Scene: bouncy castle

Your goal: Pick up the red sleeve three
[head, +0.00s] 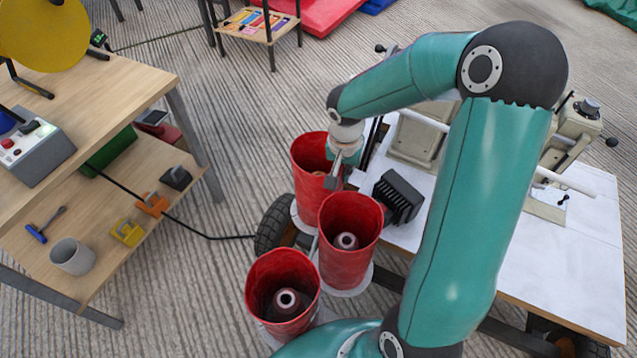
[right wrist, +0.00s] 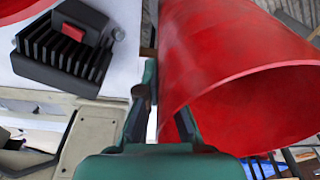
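Three red sleeves, round and open at the top, stand in a row in the head view: a far one (head: 306,152), a middle one (head: 350,262) and a near one (head: 284,270). I see no numbers on them. My right gripper (head: 335,172) is at the right side of the far sleeve's rim. In the right wrist view a red sleeve (right wrist: 215,60) fills the right side, its mouth towards the camera. My right gripper (right wrist: 162,115) shows there with its fingers apart, astride the sleeve's wall edge; contact is unclear. My left gripper is out of view.
The sleeves stand on pale round bases around reddish spools (head: 346,241). A black ribbed block (head: 398,196) lies close to their right on a white-topped table (head: 560,265).

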